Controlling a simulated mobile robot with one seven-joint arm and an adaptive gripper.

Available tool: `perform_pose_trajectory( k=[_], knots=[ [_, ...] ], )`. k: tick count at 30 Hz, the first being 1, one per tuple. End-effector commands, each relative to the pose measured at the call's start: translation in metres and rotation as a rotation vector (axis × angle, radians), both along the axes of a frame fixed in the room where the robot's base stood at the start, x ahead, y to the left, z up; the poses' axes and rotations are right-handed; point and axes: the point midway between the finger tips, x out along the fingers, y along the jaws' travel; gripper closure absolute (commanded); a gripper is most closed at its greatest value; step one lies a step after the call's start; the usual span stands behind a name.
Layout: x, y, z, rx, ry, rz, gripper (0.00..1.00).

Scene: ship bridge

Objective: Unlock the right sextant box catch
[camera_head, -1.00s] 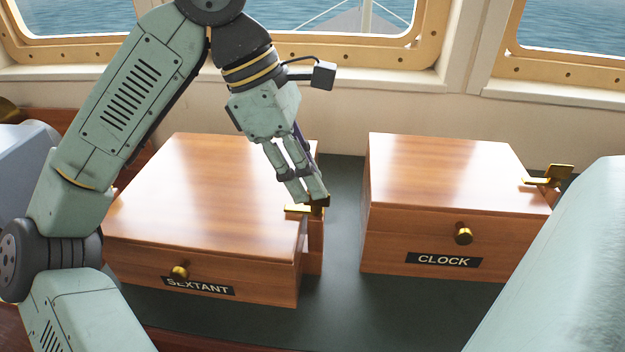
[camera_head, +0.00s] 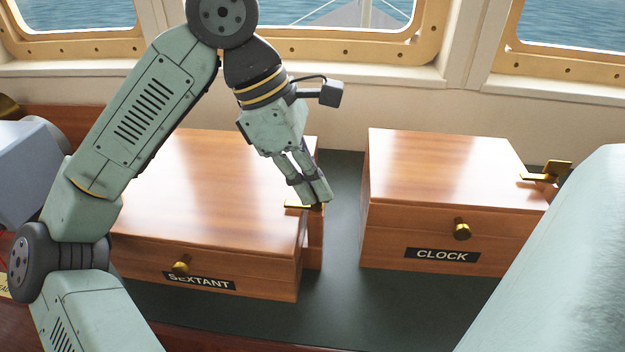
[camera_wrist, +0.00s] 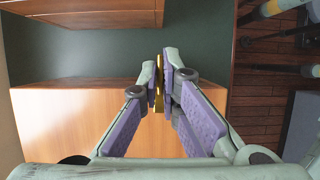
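The sextant box (camera_head: 225,215) is a closed wooden box with a brass knob (camera_head: 181,265) and a SEXTANT label on its front. Its right brass catch (camera_head: 292,205) is at the right side, with the lever lying over the lid edge. My gripper (camera_head: 316,203) is at this catch from above, its fingers tilted down. In the wrist view, the brass catch (camera_wrist: 159,88) stands between my two fingertips (camera_wrist: 160,80), which look closed on it from both sides. The fingers hide part of the catch in the head view. The left catch is not visible behind my arm.
The closed clock box (camera_head: 435,185) stands to the right, with a brass catch (camera_head: 545,172) at its right side. A strip of dark green counter (camera_head: 340,215) is free between the boxes. The window wall (camera_head: 400,100) is behind.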

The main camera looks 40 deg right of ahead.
Motion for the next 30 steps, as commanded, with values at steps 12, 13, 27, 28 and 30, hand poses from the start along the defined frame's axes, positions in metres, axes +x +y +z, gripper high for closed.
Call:
perform_pose_trajectory(
  k=[12, 13, 27, 28, 30],
  knots=[
    [0.0003, 0.0000, -0.0001, -0.001, -0.001, 0.007, 1.00],
    [0.0002, 0.0001, -0.0003, -0.001, -0.001, 0.010, 1.00],
    [-0.0003, 0.0017, -0.0037, -0.002, -0.007, 0.274, 1.00],
    [-0.0006, 0.0017, -0.0037, -0.002, -0.007, 0.302, 1.00],
    [-0.0009, 0.0020, -0.0036, -0.001, -0.007, 0.369, 1.00]
  ],
)
